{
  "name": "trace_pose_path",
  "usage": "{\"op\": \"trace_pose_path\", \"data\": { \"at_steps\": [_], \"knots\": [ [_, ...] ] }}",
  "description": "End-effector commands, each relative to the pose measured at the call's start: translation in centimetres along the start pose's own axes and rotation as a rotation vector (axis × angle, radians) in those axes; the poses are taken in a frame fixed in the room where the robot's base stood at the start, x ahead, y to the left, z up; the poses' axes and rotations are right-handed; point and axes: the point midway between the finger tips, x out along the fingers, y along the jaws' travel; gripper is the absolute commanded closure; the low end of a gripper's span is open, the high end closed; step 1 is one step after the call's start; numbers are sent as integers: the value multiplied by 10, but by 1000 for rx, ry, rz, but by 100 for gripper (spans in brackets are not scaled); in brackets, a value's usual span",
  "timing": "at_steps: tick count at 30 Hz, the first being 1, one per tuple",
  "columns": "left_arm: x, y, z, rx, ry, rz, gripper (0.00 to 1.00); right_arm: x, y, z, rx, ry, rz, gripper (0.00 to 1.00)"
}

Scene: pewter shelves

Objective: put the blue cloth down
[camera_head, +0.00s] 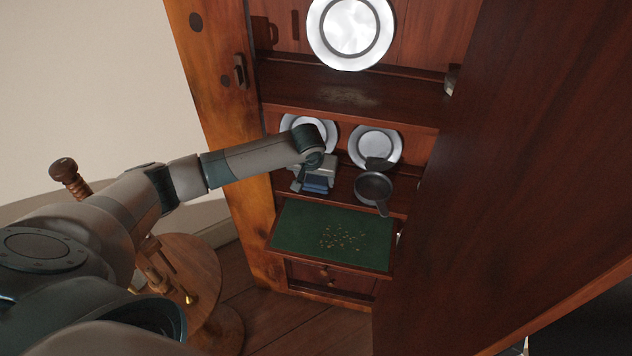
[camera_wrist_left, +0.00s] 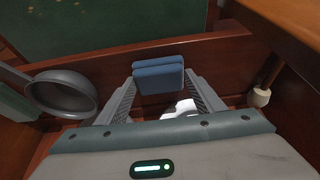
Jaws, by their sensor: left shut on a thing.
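The blue cloth (camera_wrist_left: 158,76) is a folded pad between the fingertips of my left gripper (camera_wrist_left: 158,88) in the left wrist view. In the head view the cloth (camera_head: 315,184) shows as a small blue patch under my left gripper (camera_head: 316,186). My left gripper is shut on it, at the left part of the lower shelf, just behind the green panel (camera_head: 300,228). I cannot tell whether the cloth touches the shelf. My right gripper is not in view.
A dark pan (camera_head: 373,186) stands right of the gripper, its handle pointing forward. Grey-white plates (camera_head: 375,146) lean at the shelf's back. Small crumbs (camera_head: 343,238) lie on the green panel. A large wooden door (camera_head: 520,150) blocks the right side. A round wooden table (camera_head: 190,270) stands at left.

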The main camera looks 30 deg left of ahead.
Motion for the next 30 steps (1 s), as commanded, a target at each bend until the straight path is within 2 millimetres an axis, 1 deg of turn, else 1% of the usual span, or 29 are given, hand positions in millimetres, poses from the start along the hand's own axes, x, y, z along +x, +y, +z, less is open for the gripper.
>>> {"op": "trace_pose_path", "data": {
  "at_steps": [1, 4, 17, 18, 19, 20, 30],
  "knots": [
    [2, 0, 0, 0, 0, 0, 60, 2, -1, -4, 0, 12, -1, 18],
    [2, 0, 1, 0, 0, 0, 60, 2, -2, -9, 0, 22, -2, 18],
    [4, 0, 2, 0, -1, 1, 60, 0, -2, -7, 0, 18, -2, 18],
    [4, 0, 2, 0, 0, 1, 31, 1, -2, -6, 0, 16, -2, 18],
    [4, 0, 2, 0, 0, 1, 24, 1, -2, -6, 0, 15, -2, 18],
    [4, 0, 2, 0, 0, 1, 20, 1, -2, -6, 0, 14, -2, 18],
    [3, 0, 1, 0, 0, 0, 20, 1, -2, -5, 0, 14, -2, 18]
  ]
}}
